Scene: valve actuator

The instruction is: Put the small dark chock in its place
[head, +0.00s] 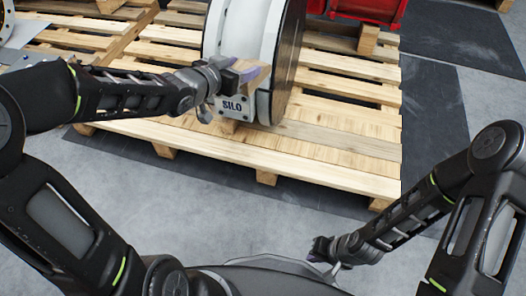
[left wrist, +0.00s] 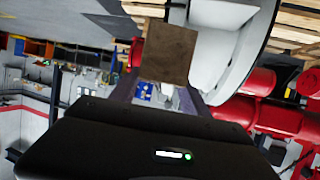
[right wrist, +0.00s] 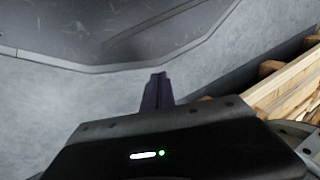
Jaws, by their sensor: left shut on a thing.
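My left gripper (head: 250,76) is shut on a wooden chock (head: 256,78), which looks dark brown in the left wrist view (left wrist: 170,52) and lighter in the head view. It holds the chock against or close in front of the large white and black round valve part (head: 289,70), just above the SILO plate (head: 232,106). I cannot tell whether the chock touches the valve part. My right gripper (head: 318,249) is low at the front, away from the pallet. Its fingers (right wrist: 157,90) are together with nothing between them.
The valve part stands on a slatted wooden pallet (head: 340,165). Another pallet (head: 90,40) with a flanged metal part lies at the left. A red machine part (head: 368,10) is behind. Dark mats (head: 430,110) lie on the grey floor. The floor near my right gripper is clear.

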